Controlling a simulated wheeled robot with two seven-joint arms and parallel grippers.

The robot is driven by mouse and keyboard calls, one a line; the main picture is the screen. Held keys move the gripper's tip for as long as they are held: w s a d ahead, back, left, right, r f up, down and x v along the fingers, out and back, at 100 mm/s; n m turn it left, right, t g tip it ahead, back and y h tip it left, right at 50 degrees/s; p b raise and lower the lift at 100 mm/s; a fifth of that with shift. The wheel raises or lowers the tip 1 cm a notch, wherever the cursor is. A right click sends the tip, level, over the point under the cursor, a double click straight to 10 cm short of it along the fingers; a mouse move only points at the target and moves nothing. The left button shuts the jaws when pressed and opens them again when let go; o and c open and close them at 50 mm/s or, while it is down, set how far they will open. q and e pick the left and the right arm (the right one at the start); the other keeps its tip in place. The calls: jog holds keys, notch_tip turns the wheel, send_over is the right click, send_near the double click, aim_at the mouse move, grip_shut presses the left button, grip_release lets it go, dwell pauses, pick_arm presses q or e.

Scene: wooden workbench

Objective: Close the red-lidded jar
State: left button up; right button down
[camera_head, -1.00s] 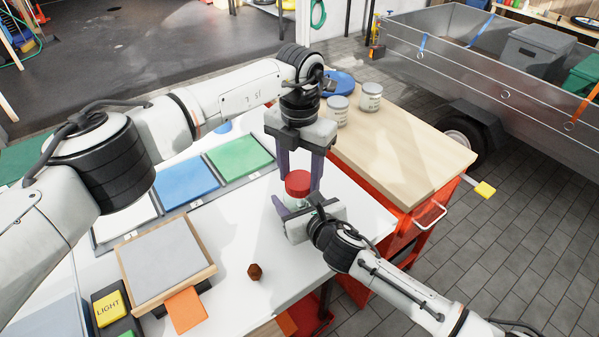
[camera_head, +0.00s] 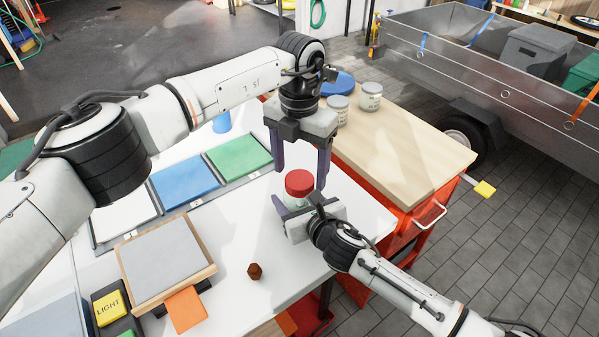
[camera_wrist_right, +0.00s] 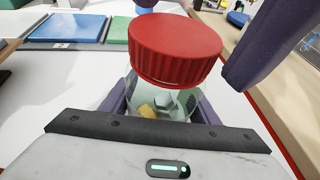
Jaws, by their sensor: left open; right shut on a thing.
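The clear jar (camera_wrist_right: 158,98) stands upright on the white table, with something yellow inside. Its ribbed red lid (camera_head: 299,183) sits on the jar's mouth; it also shows in the right wrist view (camera_wrist_right: 176,50). From these views I cannot tell how tightly it is seated. My right gripper (camera_head: 298,207) is shut around the jar's body from the front right. My left gripper (camera_head: 301,171) points down over the lid, open, its fingers spread to either side and apart from it. One left finger (camera_wrist_right: 258,45) shows beside the lid in the right wrist view.
Blue (camera_head: 185,181) and green (camera_head: 239,156) panels lie to the left. A wood-framed grey tray (camera_head: 165,261), an orange square (camera_head: 186,310) and a small brown piece (camera_head: 255,271) are nearer. Two cans (camera_head: 370,96) stand on the wooden-topped red cart (camera_head: 405,150) at right.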

aim_at(300, 200)
pick_arm(q)
notch_tip(300, 200, up, 10)
jog(key=shift+r, duration=0.15)
dwell(0.3)
pick_arm(e)
jog(key=c, duration=0.6)
grip_release()
jog(key=p+v, duration=0.1)
jog(key=v, duration=0.8)
jog(key=shift+s+d, duration=0.1)
jog(key=shift+s, duration=0.1)
pick_arm(q)
jog(key=shift+r+p, duration=0.3)
jog(key=shift+r, duration=0.45)
pick_arm(e)
jog(key=shift+s+d+r, duration=0.15)
jog(key=shift+s+r, duration=0.05)
jog(key=shift+s, duration=0.2)
